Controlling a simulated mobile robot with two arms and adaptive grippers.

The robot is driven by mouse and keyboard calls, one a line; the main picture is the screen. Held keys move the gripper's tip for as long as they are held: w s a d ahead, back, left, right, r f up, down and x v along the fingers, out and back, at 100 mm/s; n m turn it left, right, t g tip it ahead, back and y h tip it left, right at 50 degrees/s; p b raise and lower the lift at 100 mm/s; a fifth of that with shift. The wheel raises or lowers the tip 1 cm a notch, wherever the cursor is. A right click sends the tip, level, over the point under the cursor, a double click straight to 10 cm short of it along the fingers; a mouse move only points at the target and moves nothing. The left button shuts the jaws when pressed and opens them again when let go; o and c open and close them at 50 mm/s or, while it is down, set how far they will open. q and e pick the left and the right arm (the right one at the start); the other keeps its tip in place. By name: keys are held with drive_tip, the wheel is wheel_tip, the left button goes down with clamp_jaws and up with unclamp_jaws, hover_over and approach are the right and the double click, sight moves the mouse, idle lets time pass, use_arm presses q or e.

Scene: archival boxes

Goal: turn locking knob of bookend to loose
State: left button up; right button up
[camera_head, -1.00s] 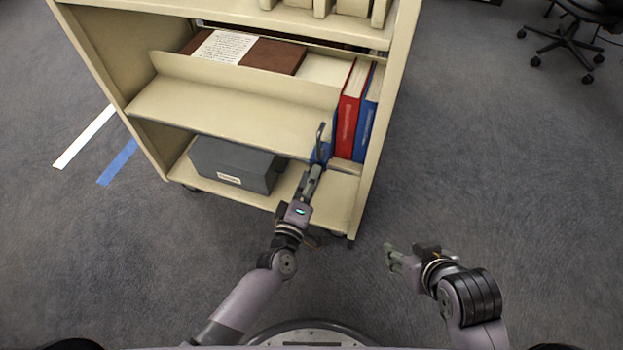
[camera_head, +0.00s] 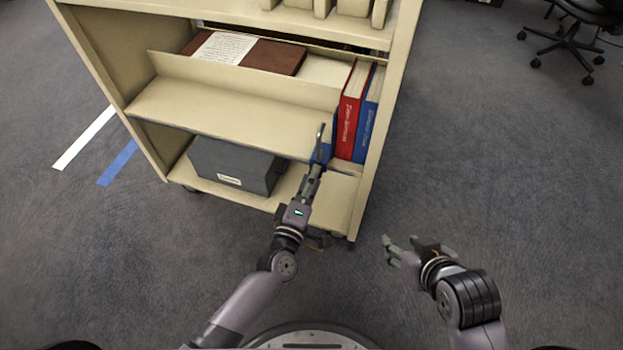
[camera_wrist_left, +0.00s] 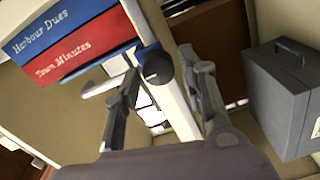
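In the left wrist view a dark round knob (camera_wrist_left: 158,68) sits on the bookend's pale bar. My left gripper (camera_head: 316,171) reaches up to the bookend from below. In the left wrist view its fingers (camera_wrist_left: 160,74) are apart, one on each side of the knob. I cannot tell whether they touch it. My right gripper (camera_head: 388,250) is over the floor, away from the shelf; its finger opening is unclear.
A red binder (camera_head: 350,110) and a blue binder (camera_head: 368,115) stand right of the bookend. A grey box (camera_head: 235,166) sits on the lower shelf to the left. The cart's shelf board (camera_head: 225,118) lies above the box.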

use_arm(q)
drive_tip(key=shift+o, duration=0.9)
drive_tip(key=v, duration=1.2)
drive_tip(key=shift+r, duration=0.1)
